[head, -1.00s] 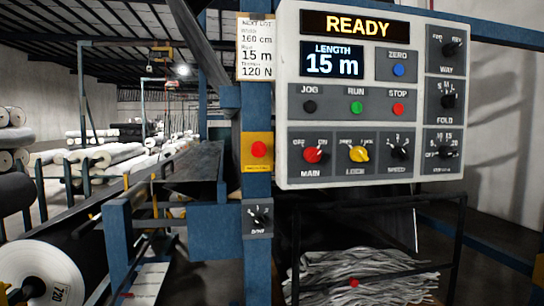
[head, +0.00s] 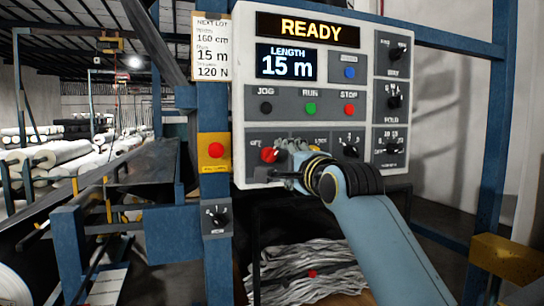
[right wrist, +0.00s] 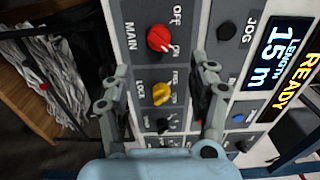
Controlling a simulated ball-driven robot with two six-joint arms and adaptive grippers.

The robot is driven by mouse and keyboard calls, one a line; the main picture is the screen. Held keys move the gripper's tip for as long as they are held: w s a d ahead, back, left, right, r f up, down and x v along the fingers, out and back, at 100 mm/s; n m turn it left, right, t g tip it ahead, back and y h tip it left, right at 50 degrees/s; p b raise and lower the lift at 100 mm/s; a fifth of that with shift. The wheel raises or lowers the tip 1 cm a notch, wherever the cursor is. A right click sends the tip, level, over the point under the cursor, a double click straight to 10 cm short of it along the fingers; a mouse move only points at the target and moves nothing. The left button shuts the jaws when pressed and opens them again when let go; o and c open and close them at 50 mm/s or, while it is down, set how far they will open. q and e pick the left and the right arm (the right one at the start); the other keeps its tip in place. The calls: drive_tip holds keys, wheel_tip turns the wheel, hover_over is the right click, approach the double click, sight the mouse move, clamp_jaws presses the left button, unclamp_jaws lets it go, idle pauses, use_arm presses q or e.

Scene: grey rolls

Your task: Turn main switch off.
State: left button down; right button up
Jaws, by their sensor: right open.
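The red MAIN switch knob (head: 269,155) is on the lower left of the white control panel (head: 238,100). It also shows in the right wrist view (right wrist: 159,39), where its pointer mark appears turned toward ON. My right gripper (head: 284,172) is in front of the panel's lower edge, just right of and below the knob. In the right wrist view its two fingers (right wrist: 162,70) are apart with nothing between them; the red knob shows beyond the tips, and the yellow LOCK knob (right wrist: 161,92) shows between them. My left gripper is not in view.
The black SPEED knob (head: 351,150) sits close to my right wrist. A red button on a yellow plate (head: 215,150) is on the blue post left of the panel. A black-framed bin (head: 300,265) of grey strips stands below. The display reads READY.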

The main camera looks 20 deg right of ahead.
sight(272, 157)
drive_tip(key=w, duration=1)
drive_tip(key=shift+w+a+f, duration=0.1)
drive_tip(key=shift+a+f, duration=0.05)
drive_tip(key=c, duration=1.2)
drive_tip(key=shift+o, duration=0.2)
